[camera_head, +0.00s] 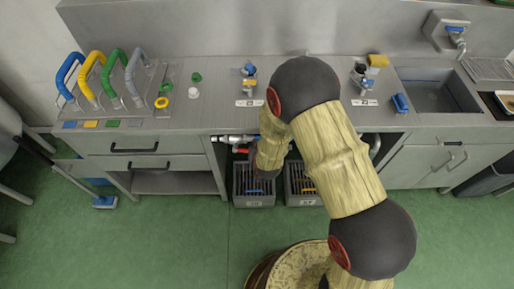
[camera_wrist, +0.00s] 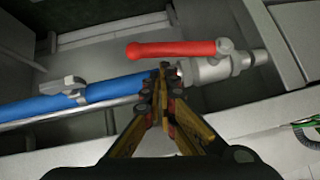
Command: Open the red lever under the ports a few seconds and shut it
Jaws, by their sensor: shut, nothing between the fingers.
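The red lever (camera_wrist: 172,49) lies nearly level in the wrist view, its pivot at the right on a grey metal valve (camera_wrist: 222,64). It runs roughly along the pipe, slightly apart from it in the picture. A blue pipe (camera_wrist: 110,90) leads left from the valve. My gripper (camera_wrist: 163,72) is shut and empty, its tips just below the lever's middle in the picture; I cannot tell whether they touch. In the head view a bit of the red lever (camera_head: 240,151) shows under the counter, left of my arm, which hides my gripper. The ports (camera_head: 249,72) with blue tops stand on the counter above.
Two grey crates, one left (camera_head: 254,201) and one right (camera_head: 302,200), stand on the floor below. A drawer cabinet (camera_head: 150,145) bounds the opening at left. A sink (camera_head: 435,92) is at right. The green floor in front is partly clear, with a round barrel-like thing (camera_head: 290,262) near.

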